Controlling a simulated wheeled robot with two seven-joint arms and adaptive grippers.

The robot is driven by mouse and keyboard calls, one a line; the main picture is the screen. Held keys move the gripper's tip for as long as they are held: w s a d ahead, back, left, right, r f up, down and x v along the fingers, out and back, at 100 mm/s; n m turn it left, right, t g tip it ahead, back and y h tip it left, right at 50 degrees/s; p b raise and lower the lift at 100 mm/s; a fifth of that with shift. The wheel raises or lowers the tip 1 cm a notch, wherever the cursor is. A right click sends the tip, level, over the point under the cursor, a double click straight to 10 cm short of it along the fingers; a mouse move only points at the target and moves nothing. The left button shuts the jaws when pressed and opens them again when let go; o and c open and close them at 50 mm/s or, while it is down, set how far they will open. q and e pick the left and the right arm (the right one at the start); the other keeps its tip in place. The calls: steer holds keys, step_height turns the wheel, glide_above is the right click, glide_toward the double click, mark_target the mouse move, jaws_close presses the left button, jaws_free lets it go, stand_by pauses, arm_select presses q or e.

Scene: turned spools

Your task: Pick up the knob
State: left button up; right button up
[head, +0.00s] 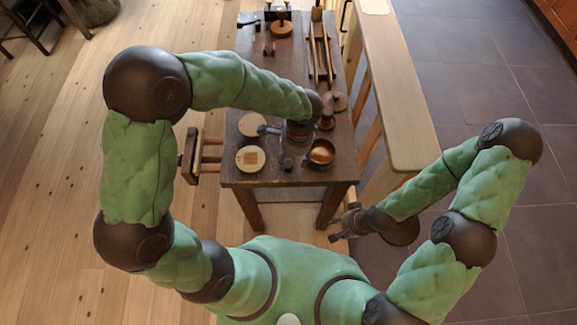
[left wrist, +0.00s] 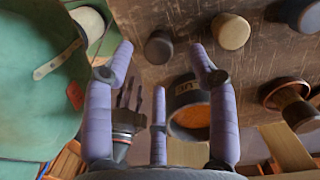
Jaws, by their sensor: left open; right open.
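Two short round pieces stand on the table in the left wrist view: a dark one (left wrist: 159,47) and a tan one (left wrist: 231,31). I cannot tell for sure which is the knob. The dark piece lies between my left gripper's fingertips as seen by that camera. My left gripper (left wrist: 160,62) is open with purple fingers spread and nothing held. In the head view my left gripper (head: 291,148) is over the near part of the table, and its wrist hides part of the top. My right gripper (head: 341,226) is open and empty, off the table's near right corner.
A dark bowl (head: 320,153) stands close right of my left gripper; a turned spool (left wrist: 291,103) is near it. Two pale discs (head: 250,125) (head: 250,159) lie at the left. A wooden rail (head: 395,100) runs along the table's (head: 262,178) right side.

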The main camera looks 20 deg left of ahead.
mark_target(289, 163)
arm_select(q)
steer(key=f+b, duration=0.1)
steer(key=f, duration=0.1)
steer(key=a+f+b, duration=0.1)
steer(key=f, duration=0.1)
steer(key=shift+s+f, duration=0.1)
steer(key=shift+s, duration=0.1)
steer(key=c, duration=0.9)
